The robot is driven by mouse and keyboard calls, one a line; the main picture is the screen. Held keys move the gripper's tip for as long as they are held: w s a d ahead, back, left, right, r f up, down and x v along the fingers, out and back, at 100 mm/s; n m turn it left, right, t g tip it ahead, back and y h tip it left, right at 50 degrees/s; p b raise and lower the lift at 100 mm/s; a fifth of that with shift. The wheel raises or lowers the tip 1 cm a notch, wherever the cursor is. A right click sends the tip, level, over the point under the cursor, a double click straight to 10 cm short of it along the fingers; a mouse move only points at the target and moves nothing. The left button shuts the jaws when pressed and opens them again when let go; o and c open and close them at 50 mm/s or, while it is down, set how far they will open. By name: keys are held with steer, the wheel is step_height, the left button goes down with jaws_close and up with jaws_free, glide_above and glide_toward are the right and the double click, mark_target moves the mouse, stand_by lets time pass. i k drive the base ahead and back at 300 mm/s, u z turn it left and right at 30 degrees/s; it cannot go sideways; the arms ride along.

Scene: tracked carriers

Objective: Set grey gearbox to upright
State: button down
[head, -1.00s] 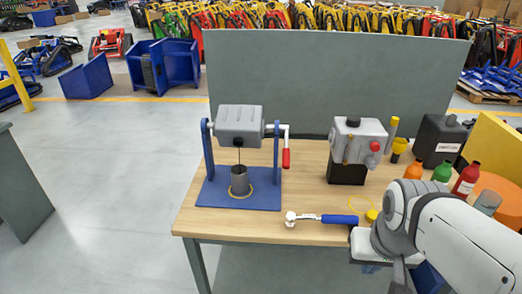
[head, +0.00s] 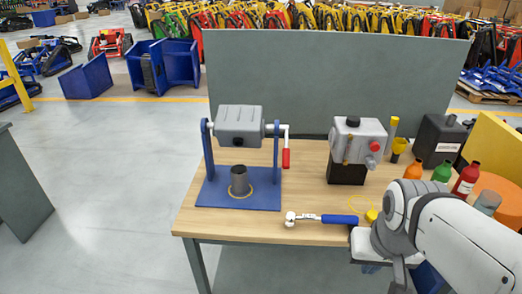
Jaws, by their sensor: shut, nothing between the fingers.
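The grey gearbox (head: 240,122) hangs between the two blue posts of a stand (head: 209,165) on the table's left part. A dark spot shows low on its front side, above the dark grey cup (head: 239,180) on the blue base. No stream shows between gearbox and cup. A crank with a red handle (head: 286,158) hangs down at the stand's right side. My gripper (head: 399,276) is at the lower right, past the table's front edge, well apart from gearbox and crank. It is shut and empty; its fingertips are hard to make out.
A blue-handled wrench (head: 320,218) lies near the front edge. A grey-and-black unit (head: 347,168) stands right of the stand. Bottles, including a red one (head: 466,178), and a black canister (head: 436,140) crowd the right side. A grey panel (head: 330,80) rises behind.

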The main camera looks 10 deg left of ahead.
mark_target(234, 126)
steer(key=u, duration=1.1)
steer(key=k, duration=1.2)
steer(key=z, duration=0.4)
steer(key=i, duration=1.55)
steer(key=u, duration=0.05)
